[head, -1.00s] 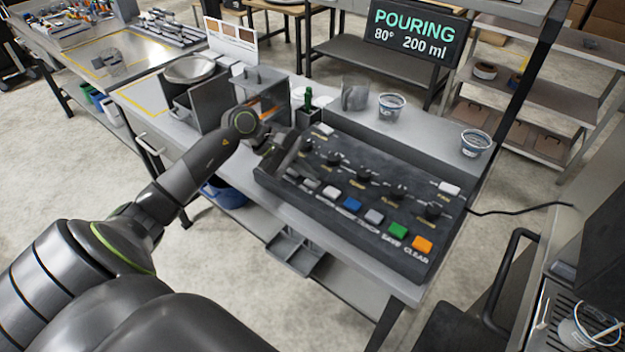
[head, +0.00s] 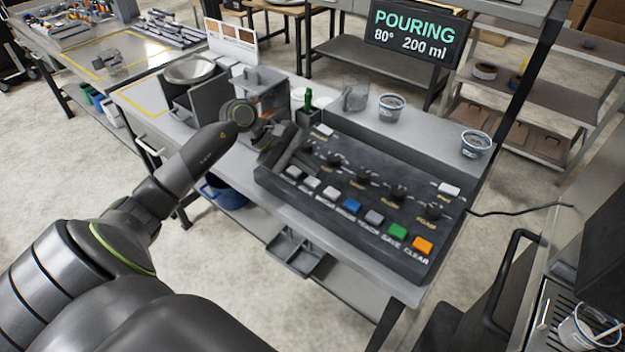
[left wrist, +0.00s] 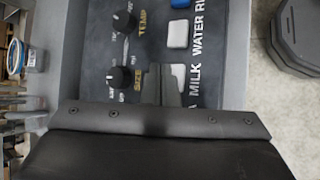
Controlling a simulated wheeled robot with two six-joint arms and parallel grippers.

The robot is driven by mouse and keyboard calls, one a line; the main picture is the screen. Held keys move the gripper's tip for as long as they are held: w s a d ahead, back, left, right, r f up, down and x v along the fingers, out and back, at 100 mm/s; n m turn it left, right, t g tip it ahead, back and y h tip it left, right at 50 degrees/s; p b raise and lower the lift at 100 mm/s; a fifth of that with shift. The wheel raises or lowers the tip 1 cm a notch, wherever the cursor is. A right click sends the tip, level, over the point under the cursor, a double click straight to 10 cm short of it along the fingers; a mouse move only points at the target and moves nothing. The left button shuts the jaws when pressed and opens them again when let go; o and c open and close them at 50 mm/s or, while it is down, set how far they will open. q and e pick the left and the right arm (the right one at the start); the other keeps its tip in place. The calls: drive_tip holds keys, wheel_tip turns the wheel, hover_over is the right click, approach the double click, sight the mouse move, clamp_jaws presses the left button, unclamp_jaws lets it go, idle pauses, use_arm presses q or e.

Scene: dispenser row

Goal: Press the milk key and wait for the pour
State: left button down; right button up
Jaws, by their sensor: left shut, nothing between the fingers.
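The milk key (head: 311,183) is a pale key in the front row of the black control panel (head: 345,260). In the left wrist view the milk key (left wrist: 181,74) is beside the word MILK, partly covered by my fingers. My left gripper (head: 285,160) is shut and empty, over the panel's left end. In the wrist view its fingers (left wrist: 160,84) lie between the SIZE dial and the key; I cannot tell whether they touch it. The screen (head: 415,35) reads POURING, 80°, 200 ml. My right gripper is out of view.
A WATER key (left wrist: 178,34) neighbours the milk key. Several dials stand behind the key row. Two cups, one in the middle (head: 391,108) and one at the right (head: 476,145), stand behind the panel. A green bottle (head: 308,100) and a metal bowl (head: 190,70) are farther left.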

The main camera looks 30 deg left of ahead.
sight(308, 180)
use_arm(q)
drive_tip(key=shift+r+p, duration=0.4)
drive_tip(key=shift+r, duration=2.05)
